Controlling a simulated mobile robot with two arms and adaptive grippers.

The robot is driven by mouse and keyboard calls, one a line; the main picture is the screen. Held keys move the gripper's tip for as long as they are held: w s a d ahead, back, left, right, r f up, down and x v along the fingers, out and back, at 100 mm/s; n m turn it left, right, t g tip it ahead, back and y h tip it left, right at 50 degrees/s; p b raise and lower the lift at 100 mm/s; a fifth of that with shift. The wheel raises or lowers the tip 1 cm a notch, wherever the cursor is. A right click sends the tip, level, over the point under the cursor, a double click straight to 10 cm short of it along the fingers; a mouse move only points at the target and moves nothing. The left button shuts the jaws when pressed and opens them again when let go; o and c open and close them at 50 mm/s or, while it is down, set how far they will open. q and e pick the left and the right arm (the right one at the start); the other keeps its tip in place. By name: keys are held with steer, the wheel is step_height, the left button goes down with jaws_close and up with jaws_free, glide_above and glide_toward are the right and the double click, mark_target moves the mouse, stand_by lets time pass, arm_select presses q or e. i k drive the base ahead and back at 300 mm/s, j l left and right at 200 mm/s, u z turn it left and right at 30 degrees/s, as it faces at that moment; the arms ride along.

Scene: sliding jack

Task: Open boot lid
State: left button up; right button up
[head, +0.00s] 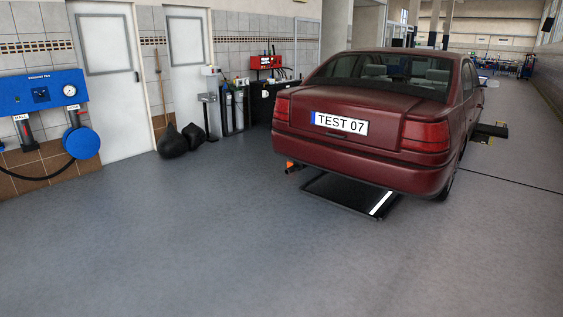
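A dark red sedan (385,125) stands right of centre in the head view with its rear towards me. Its boot lid (345,103) is shut and carries a white plate (341,124) reading TEST 07. The rear bumper (355,160) lies below the lid. No handle on the lid can be made out. Neither of my grippers is in view.
A black platform (350,195) lies on the floor under the car's rear, with an orange-tipped part (292,167) beside it. Black bags (172,141) stand by the left wall, near a blue wall unit (42,92). The grey floor (190,245) before the car is clear.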

mark_target(369, 117)
steer(key=i, duration=2.4)
